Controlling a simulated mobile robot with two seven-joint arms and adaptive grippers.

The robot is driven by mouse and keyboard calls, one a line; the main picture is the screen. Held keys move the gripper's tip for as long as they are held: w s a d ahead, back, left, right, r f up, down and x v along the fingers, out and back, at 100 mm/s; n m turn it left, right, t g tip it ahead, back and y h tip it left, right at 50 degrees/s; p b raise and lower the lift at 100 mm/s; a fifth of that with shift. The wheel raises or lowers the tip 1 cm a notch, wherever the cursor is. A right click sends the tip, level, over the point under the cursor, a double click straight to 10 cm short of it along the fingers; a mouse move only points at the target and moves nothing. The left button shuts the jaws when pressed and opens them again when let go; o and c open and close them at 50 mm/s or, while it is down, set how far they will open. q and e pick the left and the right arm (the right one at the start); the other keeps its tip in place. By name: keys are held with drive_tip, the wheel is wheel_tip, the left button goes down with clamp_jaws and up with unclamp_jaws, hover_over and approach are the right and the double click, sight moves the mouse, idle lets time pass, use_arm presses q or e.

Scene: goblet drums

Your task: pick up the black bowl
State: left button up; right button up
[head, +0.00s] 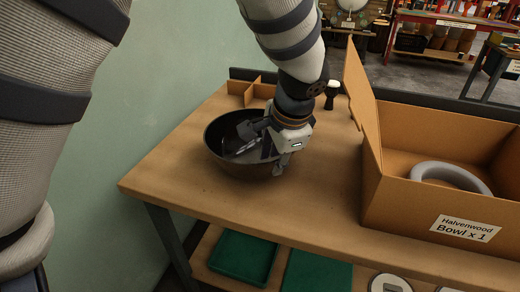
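The black bowl (226,158) stands upright on the wooden table, left of the cardboard box. It is dark inside, with a brownish outer wall. My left gripper (265,149) is at the bowl's right side and straddles the rim. One finger reaches over the inside and the other is outside the wall. The fingers look spread apart, with the rim between them. The gripper hides part of the right rim. My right gripper is not in view.
An open cardboard box (395,207) labelled "Halvenwood Bowl x 1" holds a grey ring (452,174). Its raised flap (362,95) faces the bowl. A cardboard divider (246,90) and a small black-and-white object (332,92) stand behind. Green trays (243,257) lie below. The table (165,180) is clear in front.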

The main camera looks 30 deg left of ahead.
sight(269, 167)
use_arm(q)
drive_tip(key=x, duration=0.5)
drive_tip(key=shift+w+a+f+b, duration=0.15)
drive_tip(key=shift+a+f+b, duration=0.1)
drive_tip(key=shift+b, duration=0.1)
drive_tip(key=shift+r, duration=0.15)
clamp_jaws()
